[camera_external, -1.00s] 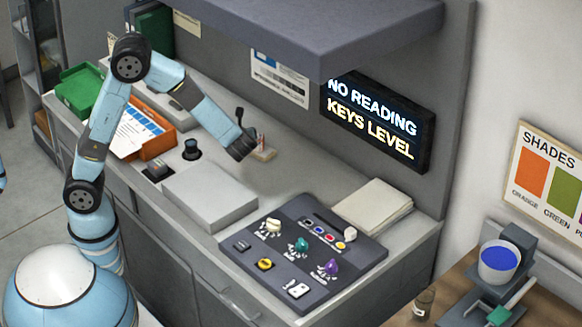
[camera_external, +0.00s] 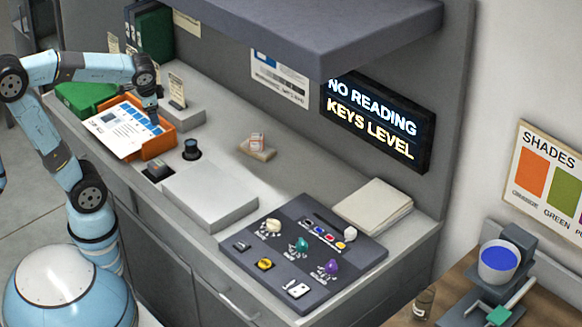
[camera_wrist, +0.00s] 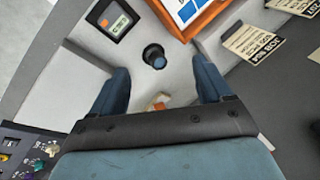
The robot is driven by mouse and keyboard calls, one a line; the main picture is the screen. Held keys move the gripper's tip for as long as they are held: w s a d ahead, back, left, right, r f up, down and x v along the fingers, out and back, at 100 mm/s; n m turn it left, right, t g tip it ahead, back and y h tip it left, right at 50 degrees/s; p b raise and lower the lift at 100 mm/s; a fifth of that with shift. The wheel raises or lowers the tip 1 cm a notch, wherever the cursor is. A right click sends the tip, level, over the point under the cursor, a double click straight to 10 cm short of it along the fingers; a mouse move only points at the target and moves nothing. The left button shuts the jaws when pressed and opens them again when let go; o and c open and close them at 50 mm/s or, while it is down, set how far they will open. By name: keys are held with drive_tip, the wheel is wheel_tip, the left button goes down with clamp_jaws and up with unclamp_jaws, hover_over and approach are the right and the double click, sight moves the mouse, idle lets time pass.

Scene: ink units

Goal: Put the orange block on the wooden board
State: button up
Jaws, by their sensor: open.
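A small tan wooden board (camera_external: 266,155) lies on the counter below the wall notice. A small upright item (camera_external: 256,140), whitish with reddish-orange parts, stands on it; I cannot tell if this is the orange block. In the wrist view an orange-tan and white bit (camera_wrist: 160,102) shows between my fingers, partly hidden by the gripper body. My gripper (camera_external: 154,117) is above the orange tray, well left of the board. In the wrist view my gripper (camera_wrist: 162,82) is open, with nothing between its fingertips.
The orange tray (camera_external: 158,148) holds printed sheets. A green tray (camera_external: 82,97), a dark round knob (camera_external: 192,150), a grey flat box (camera_external: 210,195) and a dark key panel (camera_external: 300,255) share the counter. Bare counter lies around the board.

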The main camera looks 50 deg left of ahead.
drive_tip(key=s+r+n+t+h, duration=0.2)
drive_tip(key=s+n+h, duration=0.1)
drive_tip(key=s+n, duration=0.2)
drive_tip(key=shift+s+d+r+n, duration=0.35)
drive_tip(key=shift+s+d+n, duration=0.05)
drive_tip(key=shift+s, duration=0.85)
